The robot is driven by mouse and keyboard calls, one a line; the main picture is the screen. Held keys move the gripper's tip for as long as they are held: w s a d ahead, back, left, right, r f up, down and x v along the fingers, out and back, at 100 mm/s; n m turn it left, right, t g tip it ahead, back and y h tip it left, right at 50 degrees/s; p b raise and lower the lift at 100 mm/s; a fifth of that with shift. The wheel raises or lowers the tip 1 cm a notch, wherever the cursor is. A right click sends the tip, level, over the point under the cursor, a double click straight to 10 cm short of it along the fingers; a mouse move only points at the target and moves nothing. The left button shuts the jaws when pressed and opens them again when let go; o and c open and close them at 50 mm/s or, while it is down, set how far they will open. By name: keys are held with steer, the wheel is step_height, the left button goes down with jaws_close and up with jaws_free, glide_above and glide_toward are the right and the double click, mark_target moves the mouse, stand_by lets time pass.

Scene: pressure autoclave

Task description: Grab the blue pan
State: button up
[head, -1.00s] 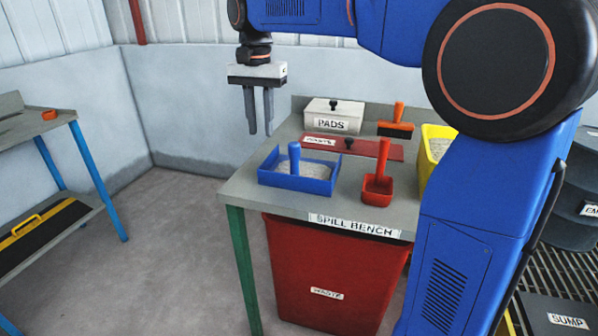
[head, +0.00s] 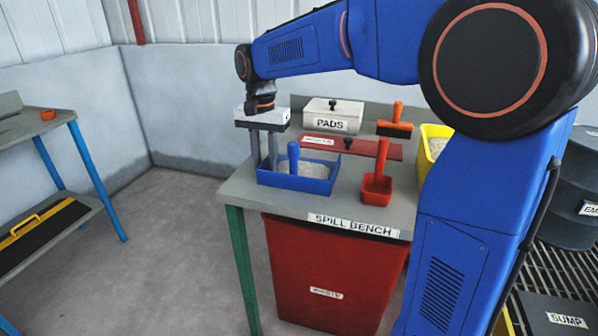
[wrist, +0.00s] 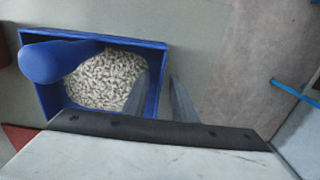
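The blue pan (head: 300,184) sits on the front left of the spill bench (head: 235,190), filled with pale granules. A blue upright handle (head: 293,158) stands up from it. The wrist view shows the pan (wrist: 42,82) from above, with its handle (wrist: 62,60) at left. My gripper (head: 265,166) is open, pointing down at the pan's left side. In the wrist view my gripper (wrist: 159,78) has one finger over the inside of the pan and the other outside, with the pan's wall between them. I cannot tell whether either finger touches it.
A red scoop (head: 376,188) stands right of the pan. Behind are a red lid-like plate (head: 370,149), a white PADS box (head: 333,112), an orange-handled brush (head: 396,120) and a yellow bin (head: 432,150). A red waste bin (head: 335,270) is below the bench.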

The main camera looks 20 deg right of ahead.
jaws_close()
